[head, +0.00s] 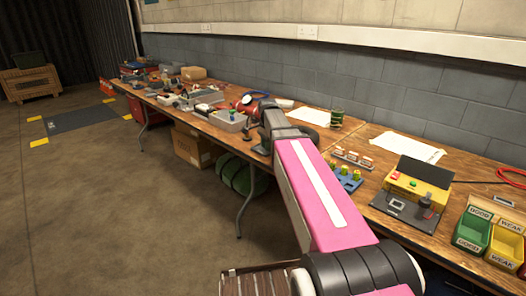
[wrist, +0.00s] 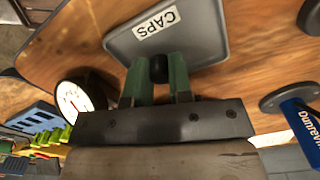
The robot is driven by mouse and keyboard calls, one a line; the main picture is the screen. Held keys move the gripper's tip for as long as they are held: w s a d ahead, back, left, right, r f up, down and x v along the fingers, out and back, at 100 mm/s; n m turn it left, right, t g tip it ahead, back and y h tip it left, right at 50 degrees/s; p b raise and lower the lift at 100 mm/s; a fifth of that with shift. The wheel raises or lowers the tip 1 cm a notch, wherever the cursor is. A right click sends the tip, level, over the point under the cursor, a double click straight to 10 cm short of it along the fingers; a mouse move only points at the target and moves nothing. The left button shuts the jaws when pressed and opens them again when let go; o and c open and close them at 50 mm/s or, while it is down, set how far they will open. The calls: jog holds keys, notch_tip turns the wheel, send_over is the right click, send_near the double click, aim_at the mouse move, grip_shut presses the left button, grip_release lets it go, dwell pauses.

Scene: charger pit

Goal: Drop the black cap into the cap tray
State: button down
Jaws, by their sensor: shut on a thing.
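My gripper (wrist: 159,72), with two green fingers, is shut on the black cap (wrist: 158,68) in the wrist view. Only the dark rounded end of the cap shows between the fingertips. The grey cap tray (wrist: 205,42), with a white CAPS label, lies just beyond the fingers. The cap appears over the near part of the tray in this view; its height above the tray cannot be told. The visible tray floor looks empty. In the head view my pink arm reaches over the bench, and the fingers and cap cannot be made out clearly.
A round white dial (wrist: 75,98) stands left of the fingers in the wrist view. A blue-handled tool marked Dumrevi (wrist: 303,130) is at the right. The wooden bench (head: 337,135) holds a yellow tester (head: 417,190), several bins and much clutter toward the far end.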

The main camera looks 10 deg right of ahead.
jog(key=c, duration=0.9)
grip_release()
jog(key=shift+c, duration=0.2)
notch_tip(320, 180, up, 11)
jog(key=shift+s, duration=0.1)
